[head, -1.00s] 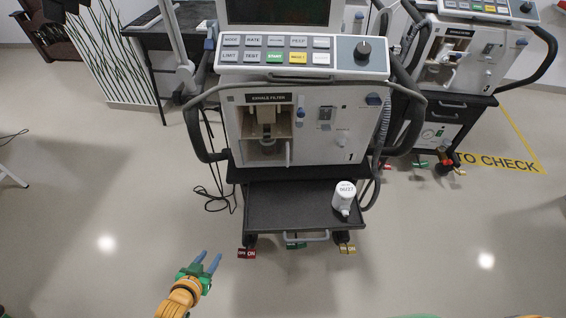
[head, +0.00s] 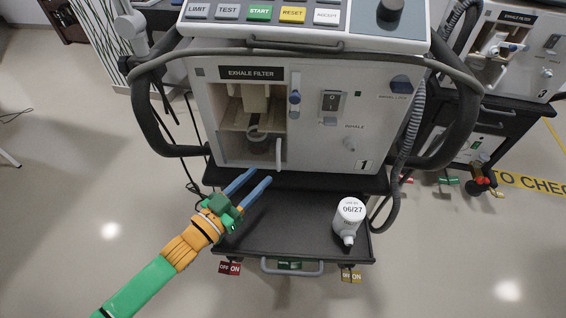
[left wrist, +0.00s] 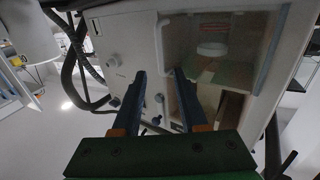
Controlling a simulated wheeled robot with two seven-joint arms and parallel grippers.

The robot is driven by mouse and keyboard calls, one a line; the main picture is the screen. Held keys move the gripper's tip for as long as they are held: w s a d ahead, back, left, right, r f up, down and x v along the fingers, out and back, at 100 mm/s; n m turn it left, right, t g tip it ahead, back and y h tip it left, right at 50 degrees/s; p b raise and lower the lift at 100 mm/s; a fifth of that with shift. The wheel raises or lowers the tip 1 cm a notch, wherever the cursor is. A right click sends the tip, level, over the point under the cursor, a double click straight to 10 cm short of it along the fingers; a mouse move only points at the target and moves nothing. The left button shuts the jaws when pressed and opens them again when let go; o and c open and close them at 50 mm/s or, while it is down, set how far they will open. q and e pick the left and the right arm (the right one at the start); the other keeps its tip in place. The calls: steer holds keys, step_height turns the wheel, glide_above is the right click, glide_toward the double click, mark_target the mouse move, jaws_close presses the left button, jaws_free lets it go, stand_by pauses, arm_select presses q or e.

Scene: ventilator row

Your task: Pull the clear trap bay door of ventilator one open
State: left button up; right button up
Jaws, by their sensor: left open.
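Ventilator one (head: 330,135) stands in front of me with a recessed bay labelled EXHALE FILTER. The clear door (head: 245,149) covers the bay and looks closed. Its pale upright handle (head: 279,153) is at the door's lower right. My left gripper (head: 262,175) is open and empty, with its blue fingers just below the handle in the picture, apart from it. In the left wrist view, the open fingers (left wrist: 160,74) point at the front panel, and the clear door (left wrist: 235,55) shows at right. A pale bar (left wrist: 165,40) stands ahead between the fingertips. My right gripper is out of view.
A black shelf (head: 290,232) juts out under the ventilator, below my left gripper. Black side handles and hoses flank the machine. Another ventilator (head: 500,50) stands at the right. Floor at left is clear.

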mark_target(254, 151)
arm_select(q)
steer(key=b+x, duration=0.1)
steer(key=x, duration=0.6)
jaws_close()
stand_by(1.2)
